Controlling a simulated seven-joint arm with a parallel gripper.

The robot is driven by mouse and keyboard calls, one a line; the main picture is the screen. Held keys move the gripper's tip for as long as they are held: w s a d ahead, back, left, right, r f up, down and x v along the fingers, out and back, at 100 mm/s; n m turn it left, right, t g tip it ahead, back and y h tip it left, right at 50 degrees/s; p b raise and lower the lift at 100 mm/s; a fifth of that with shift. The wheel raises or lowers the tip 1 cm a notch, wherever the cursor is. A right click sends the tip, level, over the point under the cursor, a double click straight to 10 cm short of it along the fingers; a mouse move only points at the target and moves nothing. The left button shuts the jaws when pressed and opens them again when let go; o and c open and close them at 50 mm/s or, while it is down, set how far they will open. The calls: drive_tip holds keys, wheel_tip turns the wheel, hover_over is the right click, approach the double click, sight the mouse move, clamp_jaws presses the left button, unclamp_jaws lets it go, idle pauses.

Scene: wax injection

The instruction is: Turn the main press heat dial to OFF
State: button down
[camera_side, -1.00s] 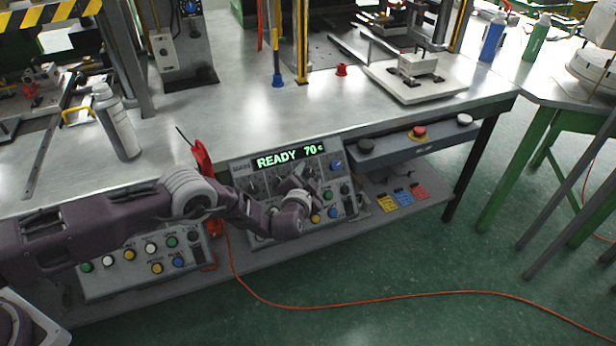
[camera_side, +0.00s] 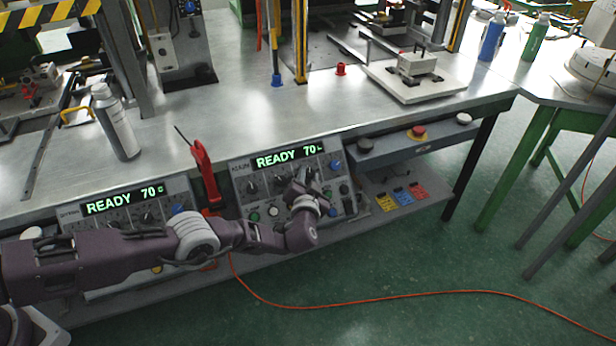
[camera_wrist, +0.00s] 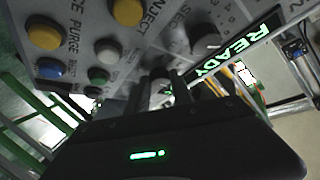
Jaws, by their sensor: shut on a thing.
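A control panel (camera_side: 240,172) is mounted at the table's front edge, its green display (camera_side: 288,157) reading READY 70. A row of dials runs below the display; a dark dial (camera_side: 252,188) at the left and a blue dial (camera_side: 335,166) at the right are visible. My gripper (camera_side: 304,180) is at this panel, right of the middle of the row. In the wrist view my gripper (camera_wrist: 182,92) is shut on a dial (camera_wrist: 160,92), mostly hidden between the fingers. Another dial (camera_wrist: 204,42) sits beside it, near the display. The dial's setting is not readable.
A second panel (camera_side: 180,190), also showing READY 70, stands left, partly behind my arm. A red-handled tool (camera_side: 204,172) stands between the panels. Buttons (camera_wrist: 127,12) lie close to my fingers. An orange cable (camera_side: 380,298) crosses the open floor.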

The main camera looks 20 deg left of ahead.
drive_tip(key=c, duration=1.1)
unclamp_jaws()
drive_tip(key=v, duration=0.7)
